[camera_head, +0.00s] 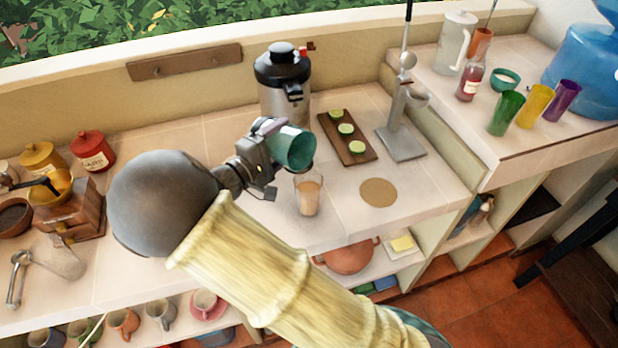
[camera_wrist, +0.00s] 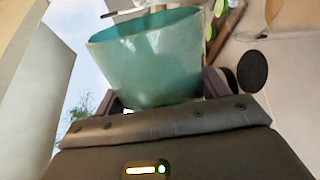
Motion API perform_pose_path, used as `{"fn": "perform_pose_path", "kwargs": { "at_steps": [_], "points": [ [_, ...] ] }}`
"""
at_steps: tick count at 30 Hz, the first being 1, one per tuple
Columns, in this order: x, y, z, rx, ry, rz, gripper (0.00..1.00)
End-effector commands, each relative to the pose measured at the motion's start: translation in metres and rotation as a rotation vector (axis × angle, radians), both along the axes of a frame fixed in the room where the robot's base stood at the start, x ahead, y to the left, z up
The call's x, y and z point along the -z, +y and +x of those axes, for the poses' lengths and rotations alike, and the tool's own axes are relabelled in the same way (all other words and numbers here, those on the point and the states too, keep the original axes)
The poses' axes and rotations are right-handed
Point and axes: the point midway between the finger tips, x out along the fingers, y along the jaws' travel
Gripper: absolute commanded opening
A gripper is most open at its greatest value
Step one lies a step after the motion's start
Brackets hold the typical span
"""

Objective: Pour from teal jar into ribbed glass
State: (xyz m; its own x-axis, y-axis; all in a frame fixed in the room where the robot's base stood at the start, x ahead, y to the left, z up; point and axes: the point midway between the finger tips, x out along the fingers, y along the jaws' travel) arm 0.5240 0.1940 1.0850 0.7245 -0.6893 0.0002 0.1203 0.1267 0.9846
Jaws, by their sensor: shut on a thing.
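The teal jar (camera_head: 291,147) is held in my gripper (camera_head: 262,140) above the counter, tilted well over with its mouth toward the lower right. In the wrist view the teal jar (camera_wrist: 150,58) sits between the two fingers of my gripper (camera_wrist: 160,100). The ribbed glass (camera_head: 308,194) stands upright on the counter just below the jar's mouth, with a light brown content inside. The jar's mouth is over or very near the glass rim; I cannot tell whether anything is flowing.
A steel dispenser (camera_head: 283,85) stands behind the jar. A wooden board (camera_head: 347,138) with green lime halves lies to the right, beside a metal press (camera_head: 402,130). A round cork mat (camera_head: 378,192) lies right of the glass. The counter's front edge is close to the glass.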

Motion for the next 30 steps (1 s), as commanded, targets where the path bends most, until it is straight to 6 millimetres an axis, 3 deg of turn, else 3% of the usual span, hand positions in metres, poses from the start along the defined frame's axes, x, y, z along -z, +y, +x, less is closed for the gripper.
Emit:
{"fn": "perform_pose_path", "kwargs": {
  "at_steps": [11,30],
  "points": [
    [0.005,0.007,0.008,0.002,0.077,-0.083,0.36],
    [0.049,0.012,0.013,0.005,0.48,-0.504,0.36]
  ]
}}
